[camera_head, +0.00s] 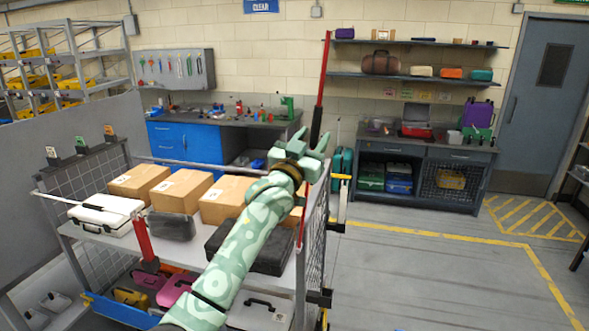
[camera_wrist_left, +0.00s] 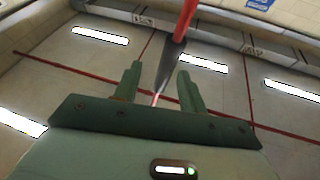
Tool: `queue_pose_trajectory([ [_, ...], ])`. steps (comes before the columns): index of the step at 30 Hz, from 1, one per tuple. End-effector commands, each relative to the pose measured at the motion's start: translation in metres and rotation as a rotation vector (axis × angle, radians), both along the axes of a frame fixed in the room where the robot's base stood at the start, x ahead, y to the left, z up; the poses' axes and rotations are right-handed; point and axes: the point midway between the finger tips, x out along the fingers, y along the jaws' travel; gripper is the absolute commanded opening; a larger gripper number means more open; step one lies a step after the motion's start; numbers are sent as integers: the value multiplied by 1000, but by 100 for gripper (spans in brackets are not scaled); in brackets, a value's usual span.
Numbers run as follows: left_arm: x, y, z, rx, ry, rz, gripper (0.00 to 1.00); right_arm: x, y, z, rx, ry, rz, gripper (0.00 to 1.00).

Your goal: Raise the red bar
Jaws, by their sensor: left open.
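The long red bar (camera_head: 323,75) stands nearly upright above the right end of the cart, with a black section on its lower part. In the left wrist view the red bar (camera_wrist_left: 185,18) slopes down into its black section, which lies between the two fingers as seen from there. My left gripper (camera_head: 325,152) is open at the black section's lower end and partly hides it. In the left wrist view its fingers (camera_wrist_left: 160,84) stand apart; I cannot tell whether they touch the bar. My right gripper is not in view.
The cart's shelf (camera_head: 110,243) holds cardboard boxes (camera_head: 180,192), a white case (camera_head: 105,214) and dark cases. A short red post (camera_head: 142,240) stands at its front left. A blue workbench (camera_head: 185,141) is behind. The floor at right (camera_head: 420,280) is clear.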

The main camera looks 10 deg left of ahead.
Motion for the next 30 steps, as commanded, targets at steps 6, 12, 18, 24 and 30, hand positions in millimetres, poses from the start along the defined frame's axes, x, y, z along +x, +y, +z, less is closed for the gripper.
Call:
queue_pose_trajectory([
  [6,-47,15,-23,0,3,-1,41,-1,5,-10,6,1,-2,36],
  [12,-80,24,-35,2,3,-1,41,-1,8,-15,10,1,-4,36],
  [18,-92,28,-39,2,3,-1,41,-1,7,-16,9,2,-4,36],
  [24,-92,28,-38,2,3,-1,41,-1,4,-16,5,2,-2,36],
  [30,-81,31,-58,26,34,18,41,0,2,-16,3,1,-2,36],
])
